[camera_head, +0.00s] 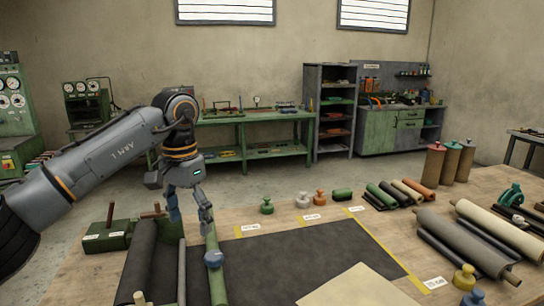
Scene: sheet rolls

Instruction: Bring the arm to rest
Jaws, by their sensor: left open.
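My left arm comes in from the left and bends down over the near left of the wooden table. Its left gripper (191,221) points down with its fingers apart, open, and nothing shows between them. One finger is in line with the upper end of a thin green-grey bar (214,262) on the dark mat (290,262); I cannot tell if they touch. A dark roll (138,262) lies just left of the gripper. My right gripper is not in view.
A green block (107,236) stands at the table's left. Small knobbed weights (267,206) and several short rolls line the far edge. Long rolls (462,240) lie at the right. A beige sheet (358,287) lies at the front. The mat's middle is bare.

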